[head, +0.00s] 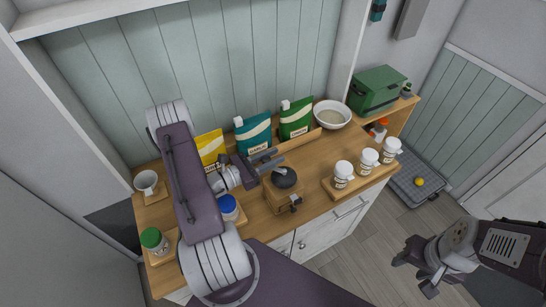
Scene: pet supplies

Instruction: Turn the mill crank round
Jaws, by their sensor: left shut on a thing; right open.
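The mill (284,193) stands on the wooden counter; it has a wooden body, a dark round top and a small drawer knob at the front. The mill crank (280,170) shows as a pale piece at the top. My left gripper (268,163) reaches in from the left, just behind the mill's top, and is shut on the crank; its fingers hide most of the grip. My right gripper (410,276) is open and empty, low at the right, over the floor and away from the counter.
Yellow (210,147), teal (254,133) and green (296,119) pouches stand behind the mill. A bowl (332,114) and a green box (377,90) are at the back right. White jars (342,175) stand on a board right of the mill. A green-lidded jar (154,241) is front left.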

